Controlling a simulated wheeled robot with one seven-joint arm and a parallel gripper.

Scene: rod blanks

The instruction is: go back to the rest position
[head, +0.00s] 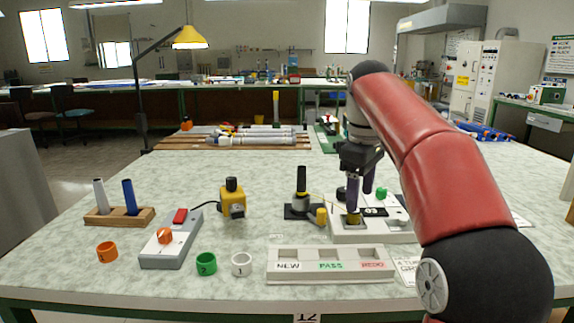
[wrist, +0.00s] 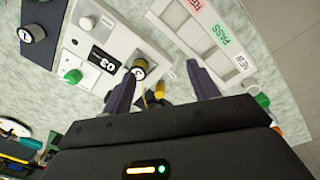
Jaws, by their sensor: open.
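My gripper (head: 361,198) is open in the head view, with its dark purple fingers pointing down over the white panel device. In the wrist view my gripper (wrist: 163,82) shows its two fingers wide apart, with nothing held between them. The panel device (head: 400,236) has a dark display reading 03 (wrist: 103,59) and a green-topped knob (head: 381,193). A round piece with a yellowish ring (wrist: 139,73) is close beside one finger in the wrist view; I cannot tell whether they touch. My red arm reaches in from the right and hides part of the table.
A tray marked NEW, PASS, REDO (head: 330,280) lies in front. A black post fixture (head: 301,190) and a yellow device (head: 232,203) stand left of my gripper. A wooden stand (head: 119,217) holds white and blue rods. Loose rings (head: 206,264) lie at front left. A lamp (head: 190,38) overhangs behind.

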